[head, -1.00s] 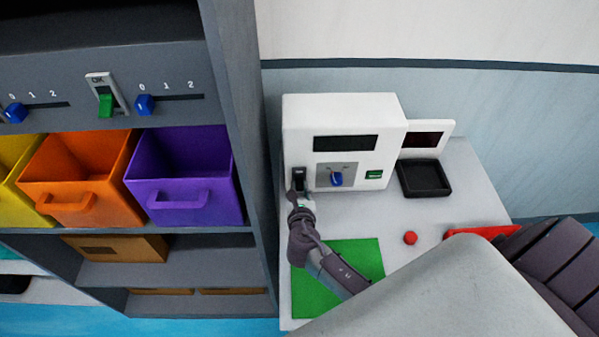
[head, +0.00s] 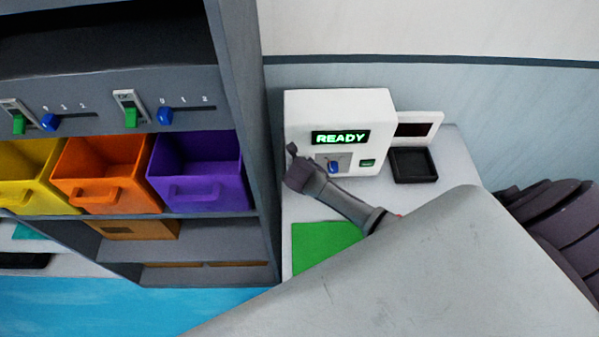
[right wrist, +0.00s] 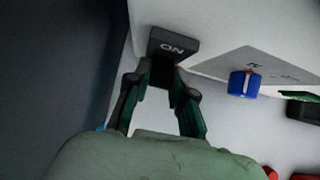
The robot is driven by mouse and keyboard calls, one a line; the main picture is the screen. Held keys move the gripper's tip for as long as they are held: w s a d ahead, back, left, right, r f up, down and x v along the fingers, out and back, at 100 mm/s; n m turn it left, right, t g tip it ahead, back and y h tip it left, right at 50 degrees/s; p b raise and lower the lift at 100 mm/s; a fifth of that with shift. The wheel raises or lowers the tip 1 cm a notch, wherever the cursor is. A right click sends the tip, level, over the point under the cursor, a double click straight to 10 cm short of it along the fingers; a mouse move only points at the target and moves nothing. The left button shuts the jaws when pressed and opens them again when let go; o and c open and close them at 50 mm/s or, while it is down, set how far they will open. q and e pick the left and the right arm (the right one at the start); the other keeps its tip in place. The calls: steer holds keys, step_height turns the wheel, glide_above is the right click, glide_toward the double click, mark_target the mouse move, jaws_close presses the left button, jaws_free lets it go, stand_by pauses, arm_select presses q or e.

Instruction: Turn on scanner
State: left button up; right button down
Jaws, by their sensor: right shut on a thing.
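The scanner (head: 380,106) is a white box on the light table. Its display (head: 340,137) is lit with green "READY". A blue knob (head: 333,166) on a grey panel and a small green button (head: 367,163) are on its front; the knob also shows in the right wrist view (right wrist: 243,84). A black switch marked "ON" (right wrist: 173,46) is at the scanner's left side. My right gripper (right wrist: 162,80) is shut on the switch, with a finger on each side of it. In the head view this gripper (head: 293,150) hides the switch. My left gripper is out of view.
A black tray (head: 414,179) sits right of the scanner, and a green mat (head: 318,246) lies in front. A shelf with yellow, orange (head: 107,196) and purple (head: 209,195) bins stands close on the left. My right arm covers much of the table.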

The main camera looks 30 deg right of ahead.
stand_by(0.4)
steer(key=c, duration=1)
jaws_free()
steer(key=shift+d, duration=0.1)
steer(key=shift+r, duration=0.1)
steer(key=v, duration=1.1)
steer(key=shift+r, duration=0.4)
steer(key=shift+s, duration=0.1)
